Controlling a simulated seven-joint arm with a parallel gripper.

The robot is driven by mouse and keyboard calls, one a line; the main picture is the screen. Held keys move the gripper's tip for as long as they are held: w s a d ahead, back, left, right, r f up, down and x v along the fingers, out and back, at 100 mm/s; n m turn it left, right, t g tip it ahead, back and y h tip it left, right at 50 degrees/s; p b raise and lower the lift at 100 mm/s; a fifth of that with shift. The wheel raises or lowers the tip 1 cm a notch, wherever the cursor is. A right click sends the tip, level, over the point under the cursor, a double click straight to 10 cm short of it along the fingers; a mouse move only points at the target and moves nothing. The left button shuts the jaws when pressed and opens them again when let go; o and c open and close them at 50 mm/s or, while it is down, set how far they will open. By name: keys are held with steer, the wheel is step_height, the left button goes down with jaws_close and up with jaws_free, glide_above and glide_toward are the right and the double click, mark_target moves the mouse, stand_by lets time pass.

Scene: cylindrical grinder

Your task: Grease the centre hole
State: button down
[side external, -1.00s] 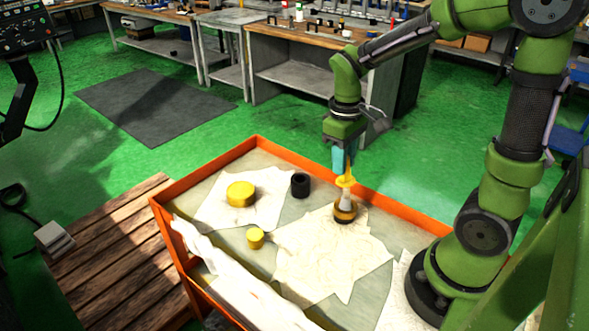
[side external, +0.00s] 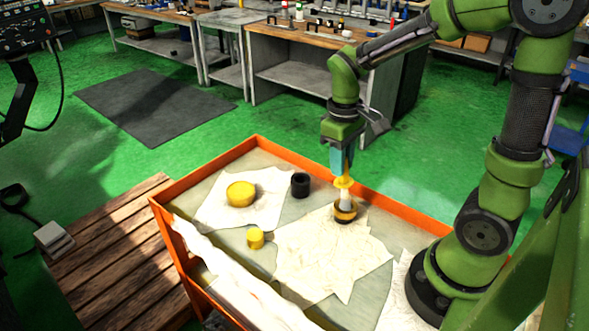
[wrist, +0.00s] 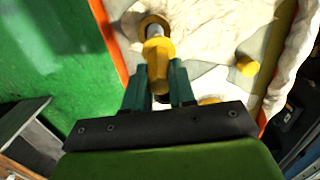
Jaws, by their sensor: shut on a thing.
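My gripper (side external: 341,163) has its teal fingers closed around a yellow handle (wrist: 158,58), seen between them in the wrist view. The held tool has a yellow collar (side external: 344,183) and a pale lower part (side external: 345,199). It points down, close to upright, and its lower end is at a dark, round pot (side external: 345,214) with an amber tint. Whether the tip is inside the pot or just in front of it, I cannot tell. The pot stands on a white cloth (side external: 325,260) in the orange-rimmed tray. No centre hole can be made out in these views.
The tray's orange rim (side external: 205,168) runs close behind the pot. A black cylinder (side external: 300,185), a large yellow round block (side external: 240,194) and a small yellow cylinder (side external: 255,238) stand to the left. Workbenches stand behind.

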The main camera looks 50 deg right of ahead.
steer(key=shift+d, duration=0.1)
steer(key=shift+d, duration=0.5)
steer(key=shift+a, duration=0.1)
steer(key=shift+a+f, duration=0.1)
steer(key=shift+a, duration=0.45)
steer(key=shift+s+d, duration=0.1)
steer(key=shift+d, duration=0.55)
steer(key=shift+a, duration=0.65)
steer(key=shift+d, duration=0.15)
